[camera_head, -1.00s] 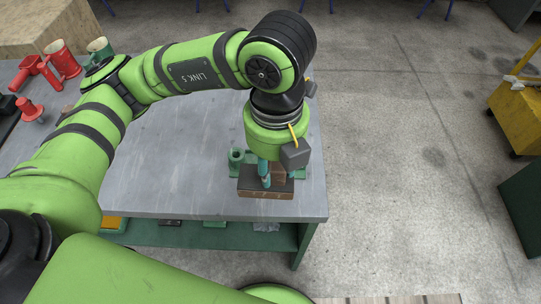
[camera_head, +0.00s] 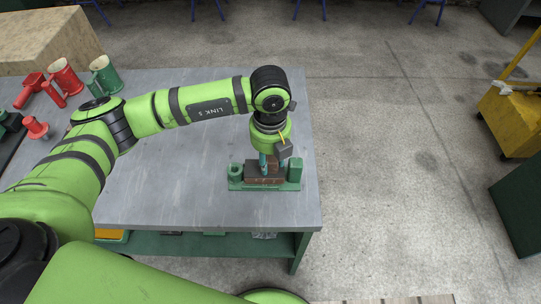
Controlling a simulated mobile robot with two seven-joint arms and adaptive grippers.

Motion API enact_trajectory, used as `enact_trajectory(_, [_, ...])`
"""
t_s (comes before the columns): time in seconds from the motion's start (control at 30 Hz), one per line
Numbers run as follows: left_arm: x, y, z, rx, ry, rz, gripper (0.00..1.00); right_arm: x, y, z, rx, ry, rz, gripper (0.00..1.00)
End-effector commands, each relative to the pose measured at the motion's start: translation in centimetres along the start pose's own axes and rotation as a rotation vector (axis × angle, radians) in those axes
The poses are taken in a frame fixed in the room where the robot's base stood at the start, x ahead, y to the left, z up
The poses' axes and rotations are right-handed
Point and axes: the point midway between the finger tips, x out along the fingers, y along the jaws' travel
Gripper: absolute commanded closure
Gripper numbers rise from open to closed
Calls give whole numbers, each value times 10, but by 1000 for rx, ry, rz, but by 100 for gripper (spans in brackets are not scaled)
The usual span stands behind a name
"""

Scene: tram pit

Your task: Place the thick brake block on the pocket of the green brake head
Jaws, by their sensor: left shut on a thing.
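The green brake head (camera_head: 236,182) stands on the grey workbench near its right edge, with a raised part at each end. My left gripper (camera_head: 264,166) points down over its middle and is shut on the thick brown brake block (camera_head: 265,180). The block is between the two raised green ends, over the pocket. I cannot tell whether it rests in the pocket or hangs just above it. The gripper and arm hide part of the block's top. My right gripper is not in view.
The grey workbench (camera_head: 180,190) is clear left of the brake head. A yellow cart (camera_head: 510,118) stands on the floor at right.

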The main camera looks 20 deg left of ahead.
Motion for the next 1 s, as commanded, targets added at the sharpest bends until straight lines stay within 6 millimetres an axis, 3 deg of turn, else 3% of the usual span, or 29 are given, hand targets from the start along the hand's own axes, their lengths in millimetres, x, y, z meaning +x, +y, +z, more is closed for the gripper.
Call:
enact_trajectory(0.1, [8,0,0,0,-1,-1,100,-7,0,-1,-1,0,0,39])
enact_trajectory(0.5, [15,-1,0,0,-3,-3,100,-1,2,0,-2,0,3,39])
enact_trajectory(0.53, [14,-1,0,0,-2,-2,53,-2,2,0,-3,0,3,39])
enact_trajectory(1.0, [5,-1,1,0,-4,-3,53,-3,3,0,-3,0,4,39])
